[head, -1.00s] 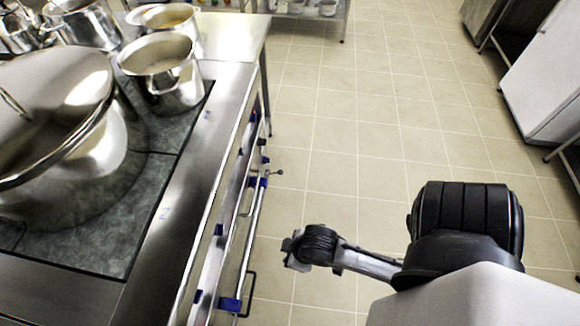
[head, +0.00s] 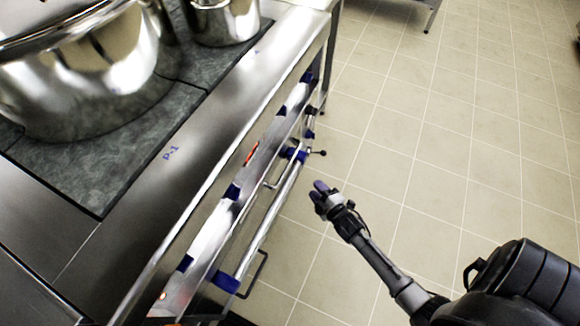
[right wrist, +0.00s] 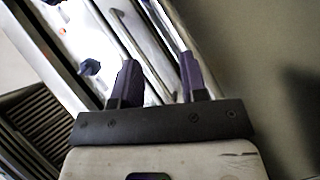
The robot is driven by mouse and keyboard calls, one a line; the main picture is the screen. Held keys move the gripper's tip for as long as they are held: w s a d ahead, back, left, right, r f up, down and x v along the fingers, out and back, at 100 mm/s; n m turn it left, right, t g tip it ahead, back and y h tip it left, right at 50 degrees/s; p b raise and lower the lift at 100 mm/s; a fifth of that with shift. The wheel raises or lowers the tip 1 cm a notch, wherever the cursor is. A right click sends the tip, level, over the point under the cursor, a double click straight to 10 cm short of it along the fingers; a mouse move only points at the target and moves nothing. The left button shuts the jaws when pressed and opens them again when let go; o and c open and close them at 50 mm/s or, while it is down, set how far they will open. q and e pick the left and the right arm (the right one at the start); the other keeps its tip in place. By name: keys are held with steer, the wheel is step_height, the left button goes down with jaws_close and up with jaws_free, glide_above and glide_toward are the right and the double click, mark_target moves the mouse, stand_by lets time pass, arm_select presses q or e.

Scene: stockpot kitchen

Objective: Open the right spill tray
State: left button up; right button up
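The steel stove front (head: 215,222) runs diagonally through the head view, with a long bright rail on blue brackets. Two thin bent handles show low on this front: a small upper handle (head: 272,184) and a larger lower handle (head: 262,272). I cannot tell for sure which one belongs to the right spill tray; no tray stands visibly pulled out. My right gripper (head: 321,190) is beside the front, over the floor, apart from the handles. In the right wrist view its two purple fingers (right wrist: 158,78) are spread, with bright metal panels and bars beyond them. My left gripper is out of view.
A large steel pot (head: 85,85) and a smaller pot (head: 225,18) stand on the dark stove top (head: 75,165). A small knobbed lever (head: 318,153) sticks out from the rail's far end. The tiled floor (head: 450,150) to the right is clear.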

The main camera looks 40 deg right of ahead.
mark_target(289, 162)
steer(key=w+r+n+t+y+b, duration=0.1)
steer(key=w+n, duration=0.1)
steer(key=w, duration=0.1)
steer(key=w+a+r+n+t+b, duration=0.1)
steer(key=w+n+b, duration=0.1)
steer(key=w, duration=0.2)
steer(key=w+r+n+t+y+b, duration=0.1)
steer(key=w+r+t, duration=0.1)
steer(key=w, duration=0.2)
steer(key=shift+a+n+y+b, duration=0.2)
steer(key=shift+n+y+b, duration=0.1)
steer(key=shift+n, duration=0.1)
steer(key=shift+w+r, duration=0.15)
steer(key=shift+w, duration=0.55)
jaws_close()
